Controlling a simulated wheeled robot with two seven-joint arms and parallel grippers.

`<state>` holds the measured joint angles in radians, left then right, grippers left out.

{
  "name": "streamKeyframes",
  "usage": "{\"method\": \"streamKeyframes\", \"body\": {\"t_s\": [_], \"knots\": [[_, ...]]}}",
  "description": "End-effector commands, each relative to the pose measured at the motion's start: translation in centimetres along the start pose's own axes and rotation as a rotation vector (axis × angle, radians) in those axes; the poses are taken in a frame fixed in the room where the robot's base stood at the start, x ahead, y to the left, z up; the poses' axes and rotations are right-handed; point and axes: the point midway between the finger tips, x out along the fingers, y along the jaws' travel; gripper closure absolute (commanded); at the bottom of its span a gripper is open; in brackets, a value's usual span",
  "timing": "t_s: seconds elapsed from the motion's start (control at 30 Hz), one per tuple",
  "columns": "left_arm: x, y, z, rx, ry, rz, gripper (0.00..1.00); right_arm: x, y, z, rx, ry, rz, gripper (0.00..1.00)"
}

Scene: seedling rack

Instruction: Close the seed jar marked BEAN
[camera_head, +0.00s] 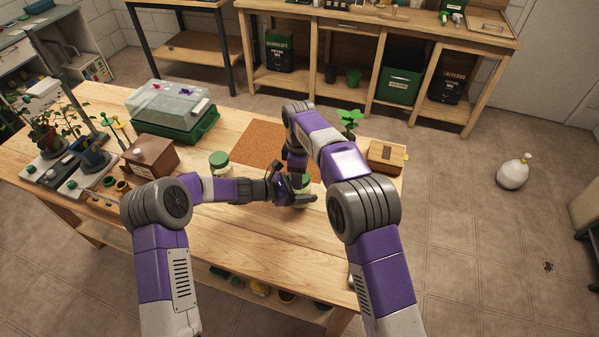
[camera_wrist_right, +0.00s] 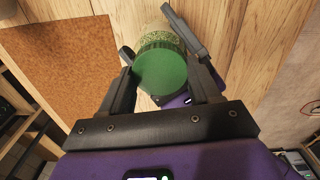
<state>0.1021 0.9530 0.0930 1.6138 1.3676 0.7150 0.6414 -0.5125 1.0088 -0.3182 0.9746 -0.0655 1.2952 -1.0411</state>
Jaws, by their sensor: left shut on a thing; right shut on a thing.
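A clear jar (camera_head: 304,202) stands near the table's front right edge, mostly hidden by my grippers. In the right wrist view its glass body (camera_wrist_right: 160,40) shows pale green contents under a round green lid (camera_wrist_right: 161,72). My left gripper (camera_head: 291,197) comes in from the left and is shut on the jar's body. My right gripper (camera_wrist_right: 161,78) reaches down from above, with its fingers shut on either side of the green lid. The lid sits at the jar's mouth; whether it is tight cannot be told. No marking is readable on the jar.
Another green-lidded jar (camera_head: 219,163) stands left of my left gripper. A brown cork mat (camera_head: 262,142) lies behind. A wooden box (camera_head: 150,156), a green tray with a clear cover (camera_head: 172,105) and potted plants crowd the left. A small wooden box (camera_head: 386,156) is at the right end.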

Motion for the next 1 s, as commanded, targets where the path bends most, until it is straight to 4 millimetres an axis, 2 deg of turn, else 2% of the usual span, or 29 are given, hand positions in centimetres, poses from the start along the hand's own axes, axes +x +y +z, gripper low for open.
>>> {"method": "streamKeyframes", "body": {"t_s": [0.17,0.47,0.5,0.63,0.9,1.0], "knots": [[0.01,-0.02,-0.01,0.001,0.0,-0.001,1.0,-0.04,0.05,-0.01,0.134,0.001,0.002,0.74],[0.01,-0.03,-0.01,0.001,0.0,-0.001,1.0,-0.04,0.05,0.0,0.145,0.001,0.002,0.74],[0.01,-0.03,-0.01,0.001,0.0,-0.001,1.0,-0.04,0.06,0.0,0.145,0.001,0.002,0.33],[0.0,-0.02,-0.01,0.001,0.0,-0.001,1.0,-0.03,0.05,0.01,0.145,0.001,0.002,0.13],[0.01,-0.02,-0.01,0.0,0.0,-0.001,1.0,-0.07,0.03,0.0,0.144,0.001,0.001,0.12],[0.0,-0.02,-0.02,0.0,0.0,-0.001,1.0,-0.83,0.07,-0.03,0.143,0.002,0.002,0.12]]}}
